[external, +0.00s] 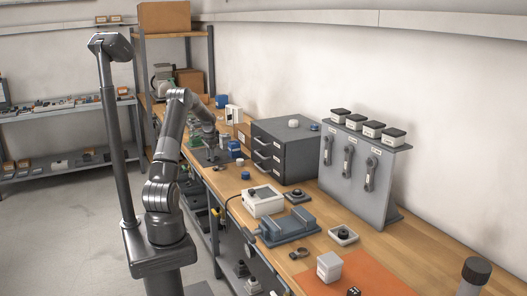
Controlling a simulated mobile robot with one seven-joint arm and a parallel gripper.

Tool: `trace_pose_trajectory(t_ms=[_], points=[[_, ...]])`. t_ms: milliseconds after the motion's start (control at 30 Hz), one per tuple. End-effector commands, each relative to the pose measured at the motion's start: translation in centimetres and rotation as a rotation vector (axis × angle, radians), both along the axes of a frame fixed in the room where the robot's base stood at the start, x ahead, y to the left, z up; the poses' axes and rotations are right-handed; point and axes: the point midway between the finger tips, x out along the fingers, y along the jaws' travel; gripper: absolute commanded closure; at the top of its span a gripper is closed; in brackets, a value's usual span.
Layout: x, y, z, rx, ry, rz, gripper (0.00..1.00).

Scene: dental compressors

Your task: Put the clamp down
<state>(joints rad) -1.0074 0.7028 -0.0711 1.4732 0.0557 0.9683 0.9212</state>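My arm reaches over the far part of the wooden workbench (395,247). My gripper (212,146) points down low over a dark flat mat or plate, left of the grey drawer cabinet. It is small and partly hidden by my arm here, so I cannot tell whether its fingers are open or shut, or whether a clamp is between them. A small dark ring-like piece, possibly a clamp (298,253), lies on the bench near the blue-grey vise-like fixture (286,229), far from my gripper.
Near my gripper stand blue cylindrical parts (234,148) and the grey drawer cabinet (285,150). A grey panel stand (345,172) with handles is further right. A white box (263,201) and an orange mat (385,280) lie nearer. Bare wood shows around the orange mat.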

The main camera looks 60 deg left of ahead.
Motion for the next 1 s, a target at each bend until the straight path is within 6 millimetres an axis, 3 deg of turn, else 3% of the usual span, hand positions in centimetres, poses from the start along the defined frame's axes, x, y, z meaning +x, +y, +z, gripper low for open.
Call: trace_pose_trajectory(t_ms=[267, 367, 700, 1000], points=[[0.0, 0.0, 0.6, 0.001, -0.001, 0.000, 0.54], [0.0, 0.1, 2.0, 0.003, -0.001, 0.000, 0.54], [0.1, 0.0, 9.2, 0.003, -0.002, 0.000, 0.54], [0.0, 0.0, 12.2, 0.000, 0.000, 0.000, 0.54]])
